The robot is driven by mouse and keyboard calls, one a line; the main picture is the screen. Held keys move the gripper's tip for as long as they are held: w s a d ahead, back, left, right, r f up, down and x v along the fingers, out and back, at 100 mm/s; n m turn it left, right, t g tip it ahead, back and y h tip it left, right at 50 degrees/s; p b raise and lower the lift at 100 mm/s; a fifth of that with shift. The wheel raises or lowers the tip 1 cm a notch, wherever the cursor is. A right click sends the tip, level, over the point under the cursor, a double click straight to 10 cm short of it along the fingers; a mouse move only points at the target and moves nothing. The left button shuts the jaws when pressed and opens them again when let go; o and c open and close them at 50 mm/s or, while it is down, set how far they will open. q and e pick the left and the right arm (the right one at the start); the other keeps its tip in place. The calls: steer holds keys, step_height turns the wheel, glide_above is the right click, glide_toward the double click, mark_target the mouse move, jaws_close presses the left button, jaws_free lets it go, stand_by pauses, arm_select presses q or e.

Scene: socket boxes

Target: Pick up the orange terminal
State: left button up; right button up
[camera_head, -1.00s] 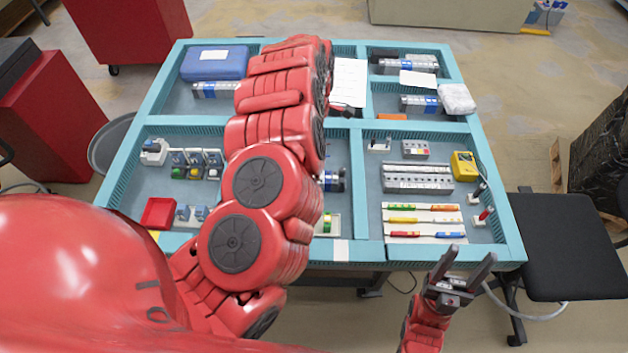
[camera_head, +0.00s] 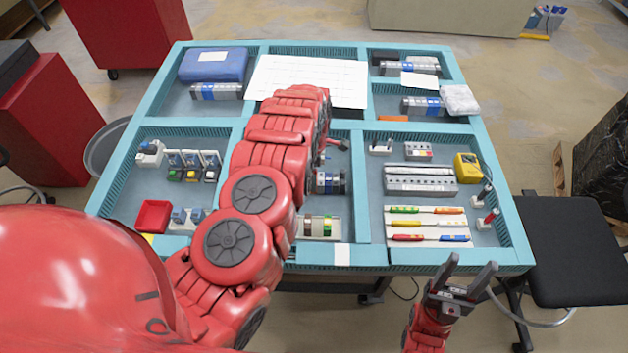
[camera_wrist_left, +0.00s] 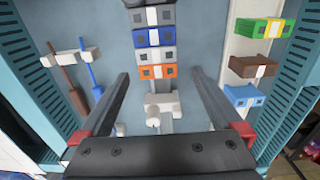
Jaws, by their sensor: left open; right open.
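The orange terminal (camera_wrist_left: 157,72) sits at the near end of a row of grey and blue terminals in the left wrist view, with a white end piece (camera_wrist_left: 160,103) on the near side of it. My left gripper (camera_wrist_left: 160,82) is open, with one finger on each side of the row and nothing held. Its fingers look apart from the orange terminal; the height gap is hard to tell. In the head view my left arm covers the left gripper, and the terminal row (camera_head: 330,181) shows only partly. My right gripper (camera_head: 471,264) is open and empty beyond the near table edge.
Green, brown and blue terminals (camera_wrist_left: 257,67) stand on the right in the wrist view, and small screwdriver-like tools (camera_wrist_left: 80,70) on the left. Teal dividers (camera_head: 362,190) part the table into compartments. A white sheet (camera_head: 310,80) lies at the back middle.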

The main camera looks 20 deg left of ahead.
arm_select(q)
step_height(320, 180, down, 2)
steer(key=shift+w+a+f+p, duration=0.15)
steer(key=shift+f+p, duration=0.05)
steer(key=shift+p, duration=0.2)
steer(key=shift+f, duration=0.8)
jaws_close()
steer(key=shift+r, duration=0.15)
